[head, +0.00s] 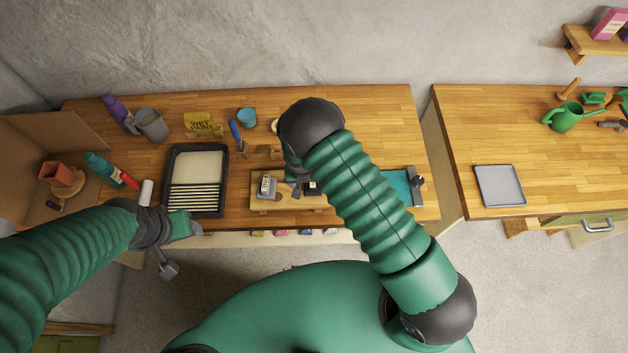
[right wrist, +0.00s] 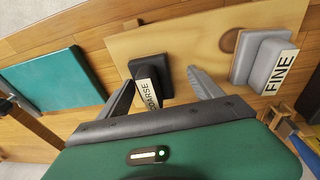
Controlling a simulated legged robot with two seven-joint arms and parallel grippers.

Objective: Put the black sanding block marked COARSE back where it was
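The black sanding block marked COARSE (right wrist: 149,70) sits on a pale wooden board (right wrist: 200,57) in the right wrist view. In the head view only a dark bit of the block (head: 311,188) shows beside my gripper. My right gripper (right wrist: 158,80) is open, its two fingers on either side of the black block, with a visible gap on the right side. In the head view my right gripper (head: 297,182) is partly hidden by its own arm. A grey block marked FINE (right wrist: 262,62) stands on the same board. My left gripper (head: 172,236) is off the bench's front edge; its fingers are unclear.
A black paint tray (head: 169,207) lies left of the board (head: 262,204). A second bench (head: 470,130) lies beyond a gap.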

